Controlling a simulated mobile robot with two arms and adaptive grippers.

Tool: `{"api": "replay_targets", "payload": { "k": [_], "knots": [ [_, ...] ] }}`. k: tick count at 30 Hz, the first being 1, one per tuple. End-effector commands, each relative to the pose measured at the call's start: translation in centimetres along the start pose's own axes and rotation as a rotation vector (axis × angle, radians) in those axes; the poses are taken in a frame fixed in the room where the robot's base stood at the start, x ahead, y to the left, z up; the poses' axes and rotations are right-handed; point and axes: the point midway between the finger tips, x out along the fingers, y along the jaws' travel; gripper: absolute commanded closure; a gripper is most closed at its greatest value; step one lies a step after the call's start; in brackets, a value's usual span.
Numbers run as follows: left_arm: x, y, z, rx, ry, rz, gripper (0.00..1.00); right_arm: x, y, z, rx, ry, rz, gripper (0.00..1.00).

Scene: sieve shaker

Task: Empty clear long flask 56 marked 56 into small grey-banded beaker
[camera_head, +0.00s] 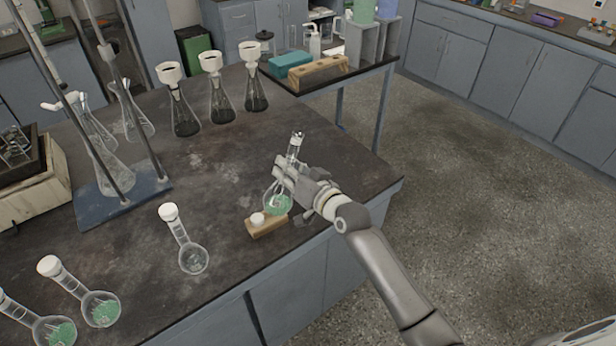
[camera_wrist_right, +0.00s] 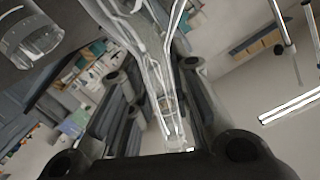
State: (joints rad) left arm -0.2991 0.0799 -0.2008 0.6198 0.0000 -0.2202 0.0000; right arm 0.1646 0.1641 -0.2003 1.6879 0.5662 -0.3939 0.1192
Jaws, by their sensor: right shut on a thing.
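My left gripper is not in view.
A wooden block (camera_head: 266,228) with a white stopper (camera_head: 257,218) sits beside the flask. White-capped flasks (camera_head: 193,259) stand left and front. Several dark-filled flasks (camera_head: 221,104) with white tops stand behind. A blue stand base (camera_head: 120,203) is at left. The middle of the table is bare.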

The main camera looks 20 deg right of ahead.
Motion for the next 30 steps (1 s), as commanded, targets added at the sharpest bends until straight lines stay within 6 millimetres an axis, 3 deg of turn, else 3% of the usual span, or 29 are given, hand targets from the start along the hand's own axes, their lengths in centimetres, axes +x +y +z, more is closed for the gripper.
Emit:
{"api": "replay_targets", "payload": {
  "k": [9,18,30],
  "knots": [
    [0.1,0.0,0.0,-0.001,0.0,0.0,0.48,0.2,0.6,0.2,0.156,-0.037,-0.002,1.0],
    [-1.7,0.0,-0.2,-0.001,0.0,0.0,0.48,0.0,-0.2,-0.4,0.301,-0.078,-0.002,1.0],
    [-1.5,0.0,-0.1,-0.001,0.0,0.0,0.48,0.0,-0.1,1.1,0.435,-0.115,-0.002,1.0]
  ]
}}
